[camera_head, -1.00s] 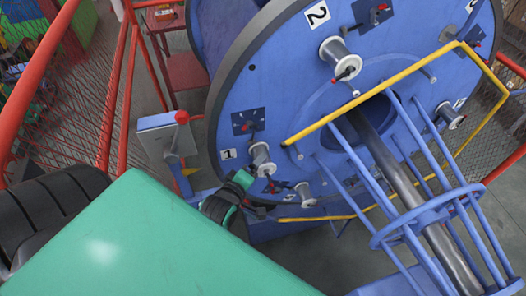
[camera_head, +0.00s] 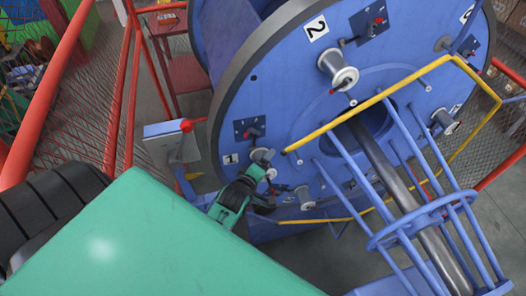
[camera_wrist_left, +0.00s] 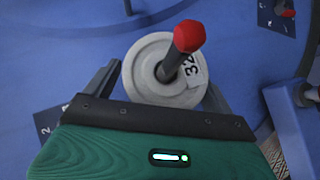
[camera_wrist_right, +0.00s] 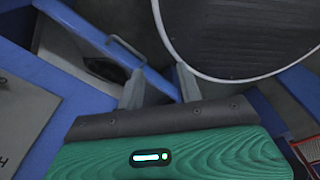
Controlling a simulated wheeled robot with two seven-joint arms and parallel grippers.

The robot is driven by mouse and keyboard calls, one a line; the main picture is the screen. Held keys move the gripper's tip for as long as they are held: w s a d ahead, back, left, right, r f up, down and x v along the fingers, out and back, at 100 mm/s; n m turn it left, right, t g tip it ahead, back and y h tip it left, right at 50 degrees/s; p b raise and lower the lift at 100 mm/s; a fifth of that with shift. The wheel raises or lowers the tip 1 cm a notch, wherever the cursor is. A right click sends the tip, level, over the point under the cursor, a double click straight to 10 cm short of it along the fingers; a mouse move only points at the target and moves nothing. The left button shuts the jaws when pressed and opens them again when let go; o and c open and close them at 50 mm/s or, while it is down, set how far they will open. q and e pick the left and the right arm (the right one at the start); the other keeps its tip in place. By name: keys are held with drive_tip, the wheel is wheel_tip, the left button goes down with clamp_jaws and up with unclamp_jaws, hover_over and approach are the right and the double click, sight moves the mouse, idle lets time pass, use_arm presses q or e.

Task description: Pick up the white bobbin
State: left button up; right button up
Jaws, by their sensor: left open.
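A white bobbin (camera_head: 262,156) sits on the blue disc beside the label 1, partly hidden by my left gripper (camera_head: 265,168). In the left wrist view the white bobbin (camera_wrist_left: 143,78) shows its round face marked 32, with a spindle and red knob sticking out of its middle. My left gripper (camera_wrist_left: 160,88) is open, its fingers on either side of the bobbin's lower part; I cannot tell whether they touch it. My right gripper (camera_wrist_right: 160,85) shows only in its own wrist view. Its fingers are apart with no object held between them.
Other white bobbins sit on the disc, near label 2 (camera_head: 338,68) and low down (camera_head: 303,197). A yellow rail (camera_head: 380,98) and a blue tubular cage (camera_head: 420,225) stand out in front. Red railings (camera_head: 117,90) are at left. A blue frame (camera_wrist_right: 110,50) is near my right gripper.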

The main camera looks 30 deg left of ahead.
use_arm(q)
drive_tip(key=c, duration=1.5)
drive_tip(key=shift+r, duration=0.1)
use_arm(e)
drive_tip(key=shift+s+r, duration=0.1)
drive_tip(key=shift+r, duration=0.05)
